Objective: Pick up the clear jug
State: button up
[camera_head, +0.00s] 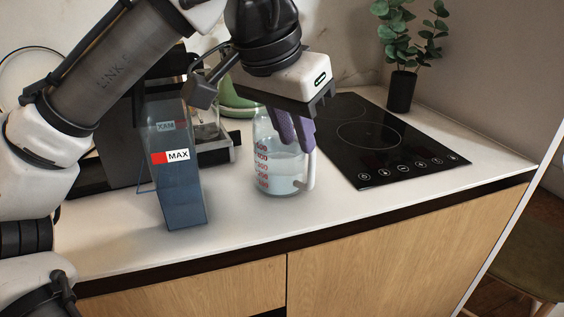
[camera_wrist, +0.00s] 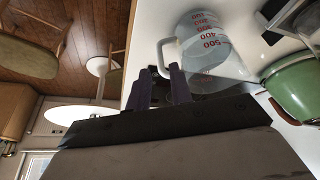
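The clear jug (camera_head: 279,172) stands upright on the white counter, with red measuring numbers and what looks like clear liquid inside. Its pale handle (camera_head: 310,172) faces right in the head view. My gripper (camera_head: 298,146) points down at the handle side, its purple fingers covering part of the jug's upper right. My gripper (camera_wrist: 159,70) is open, with a clear gap between the fingers. I cannot tell whether a finger touches the handle.
A tinted blue tank marked MAX (camera_head: 182,190) stands left of the jug, by a dark machine. A green pot (camera_head: 238,103) is behind. A black cooktop (camera_head: 375,150) lies to the right, with a potted plant (camera_head: 400,92) behind it. The counter's front strip is clear.

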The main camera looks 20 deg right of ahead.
aim_at(309, 167)
jog(key=x, duration=0.4)
jog(key=b+x, duration=0.1)
jog(key=x, duration=0.3)
jog(key=shift+w+d, duration=0.1)
jog(key=shift+d, duration=0.15)
grip_shut()
